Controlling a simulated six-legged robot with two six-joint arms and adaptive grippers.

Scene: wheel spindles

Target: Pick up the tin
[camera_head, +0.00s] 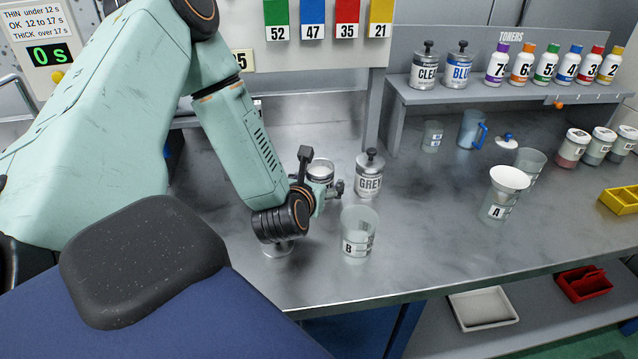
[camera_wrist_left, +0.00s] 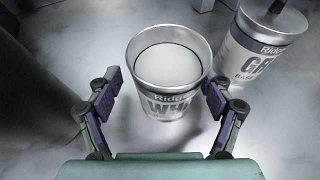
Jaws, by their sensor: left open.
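An open tin with a "WH..." label and white contents (camera_wrist_left: 168,75) stands upright on the metal bench in the left wrist view. In the head view the tin (camera_head: 320,168) is partly hidden behind my left gripper (camera_head: 328,190). In the left wrist view my left gripper (camera_wrist_left: 160,97) is open, one finger on each side of the tin's near part. I cannot tell whether either finger touches it. A lidded grey tin (camera_head: 369,174) stands just right of it, and shows at the wrist view's upper right (camera_wrist_left: 262,45). My right gripper is not in view.
Clear cup B (camera_head: 358,236) stands close in front of the gripper. Cup A with a white funnel (camera_head: 504,190) stands further right. A shelf (camera_head: 500,88) with tins and toner bottles is at the back. The bench between cups B and A is clear.

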